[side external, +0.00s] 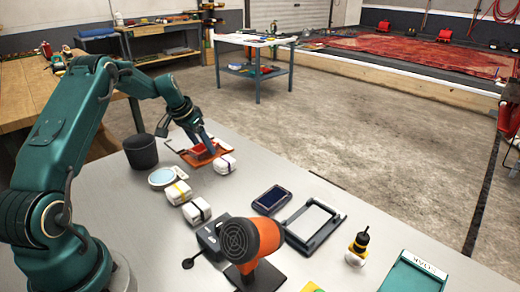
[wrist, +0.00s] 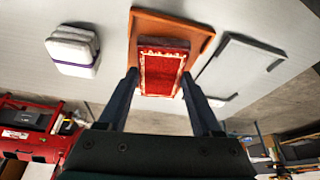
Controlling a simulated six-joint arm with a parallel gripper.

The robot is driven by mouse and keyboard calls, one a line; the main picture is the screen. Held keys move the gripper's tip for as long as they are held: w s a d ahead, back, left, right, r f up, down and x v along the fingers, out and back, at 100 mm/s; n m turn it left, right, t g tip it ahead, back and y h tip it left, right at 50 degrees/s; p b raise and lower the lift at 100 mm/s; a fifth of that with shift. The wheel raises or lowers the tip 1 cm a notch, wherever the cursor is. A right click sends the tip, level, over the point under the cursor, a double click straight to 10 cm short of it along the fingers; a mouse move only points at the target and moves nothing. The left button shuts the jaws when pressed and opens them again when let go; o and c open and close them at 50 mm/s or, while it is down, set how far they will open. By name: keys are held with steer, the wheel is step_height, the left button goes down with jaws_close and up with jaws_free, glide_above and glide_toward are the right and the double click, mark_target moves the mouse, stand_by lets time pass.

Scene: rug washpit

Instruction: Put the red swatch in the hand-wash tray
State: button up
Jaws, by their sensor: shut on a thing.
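The red swatch (side external: 200,152) is a small red block-like piece with a pale patterned border, seen in the wrist view (wrist: 163,72). My gripper (side external: 205,143) is shut on it; in the wrist view the two fingers (wrist: 160,76) stand at its left and right sides. An orange tray (side external: 222,150) lies under or just behind the swatch, and its orange face shows in the wrist view (wrist: 178,22). I cannot tell whether the swatch touches it. Which tray is the hand-wash tray is not readable.
White banded bundles (side external: 197,211) stand near the orange tray; one shows in the wrist view (wrist: 72,50). A dark bin (side external: 140,151), a round dish (side external: 162,177), an orange blower-like device (side external: 250,240) and a dark frame (side external: 313,222) are also on the table.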

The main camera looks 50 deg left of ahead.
steer(key=shift+f, duration=0.4)
stand_by(0.5)
steer(key=o, duration=1.6)
steer(key=shift+c, duration=0.2)
steer(key=shift+r, duration=0.15)
steer(key=shift+r, duration=3.4)
